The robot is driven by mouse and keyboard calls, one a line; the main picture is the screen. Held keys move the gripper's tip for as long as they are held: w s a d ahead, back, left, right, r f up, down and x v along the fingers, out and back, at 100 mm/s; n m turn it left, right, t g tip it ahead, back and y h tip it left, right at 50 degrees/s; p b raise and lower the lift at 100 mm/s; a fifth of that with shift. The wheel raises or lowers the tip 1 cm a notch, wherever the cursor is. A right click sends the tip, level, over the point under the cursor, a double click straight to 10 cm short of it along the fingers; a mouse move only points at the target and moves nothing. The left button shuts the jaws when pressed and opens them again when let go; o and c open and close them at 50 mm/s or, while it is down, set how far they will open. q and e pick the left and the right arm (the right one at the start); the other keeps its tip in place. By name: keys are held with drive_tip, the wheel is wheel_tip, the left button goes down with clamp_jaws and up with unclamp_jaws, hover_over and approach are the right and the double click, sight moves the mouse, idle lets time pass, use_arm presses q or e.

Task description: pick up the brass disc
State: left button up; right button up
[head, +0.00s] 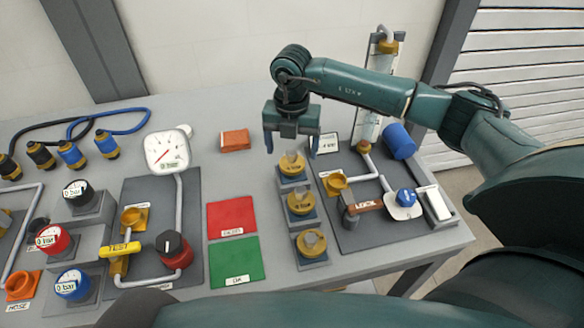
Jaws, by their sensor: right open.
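Three brass pieces with round tops sit on grey square blocks in a column at the middle of the table: a far one (292,164), a middle one (300,202) and a near one (311,243). I cannot tell which is the task's brass disc. My right gripper (291,149) points down with its two blue-grey fingers apart, just over or around the far brass piece. Nothing shows held between the fingers. Whether the fingers touch that piece cannot be told. My left gripper is not in view.
Left of the brass pieces lie a red mat (231,216) and a green mat (234,262). An orange block (235,140) and a white gauge (167,152) stand farther back.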

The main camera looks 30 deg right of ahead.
sight(292, 152)
wheel_tip(292, 152, down, 4)
drive_tip(key=shift+s+r+b, duration=0.15)
drive_tip(key=shift+r+b, duration=0.05)
drive_tip(key=shift+b, duration=0.7)
drive_tip(key=shift+f, duration=0.3)
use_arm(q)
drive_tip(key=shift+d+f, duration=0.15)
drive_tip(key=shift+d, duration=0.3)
use_arm(e)
drive_tip(key=shift+r, duration=0.15)
drive_tip(key=shift+c, duration=0.2)
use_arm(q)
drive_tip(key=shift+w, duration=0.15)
use_arm(e)
drive_tip(key=c, duration=1.1)
